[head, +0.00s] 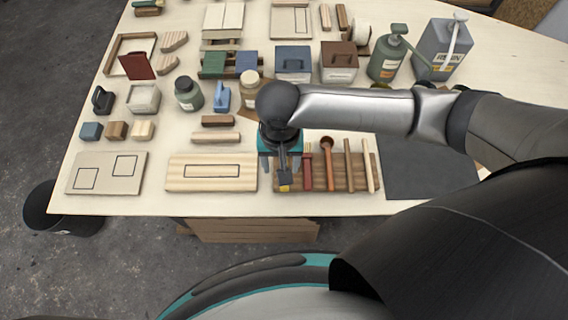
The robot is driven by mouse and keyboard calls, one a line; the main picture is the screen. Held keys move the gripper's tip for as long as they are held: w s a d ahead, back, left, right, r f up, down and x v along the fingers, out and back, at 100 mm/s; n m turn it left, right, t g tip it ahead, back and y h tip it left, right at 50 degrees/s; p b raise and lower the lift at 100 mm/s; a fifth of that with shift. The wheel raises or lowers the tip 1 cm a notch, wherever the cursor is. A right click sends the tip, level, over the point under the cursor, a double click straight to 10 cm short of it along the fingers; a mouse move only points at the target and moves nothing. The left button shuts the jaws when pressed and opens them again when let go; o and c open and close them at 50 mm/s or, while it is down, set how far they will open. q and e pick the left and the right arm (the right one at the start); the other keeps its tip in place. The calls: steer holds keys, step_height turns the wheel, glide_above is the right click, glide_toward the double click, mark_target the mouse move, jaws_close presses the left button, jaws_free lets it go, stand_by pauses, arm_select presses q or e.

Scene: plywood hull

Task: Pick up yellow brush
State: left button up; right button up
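My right gripper (283,176) reaches in from the right and points down over the left end of a brown wooden tool tray (338,186). A small yellow patch (284,188) shows just at its fingertips, which looks like part of the yellow brush. The rest of that item is hidden by the gripper and wrist. I cannot tell whether the fingers are open or closed around it. My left gripper is not in view.
Beside the gripper on the tray lie a red-handled tool (307,172), a reddish spoon-like tool (328,160) and thin wooden sticks (349,160). A plywood board (212,158) lies left, a dark mat (430,175) right. Bottles and boxes stand behind.

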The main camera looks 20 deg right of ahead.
steer(key=f, duration=0.5)
steer(key=shift+d+f, duration=0.3)
steer(key=shift+d, duration=0.05)
jaws_close()
stand_by(0.4)
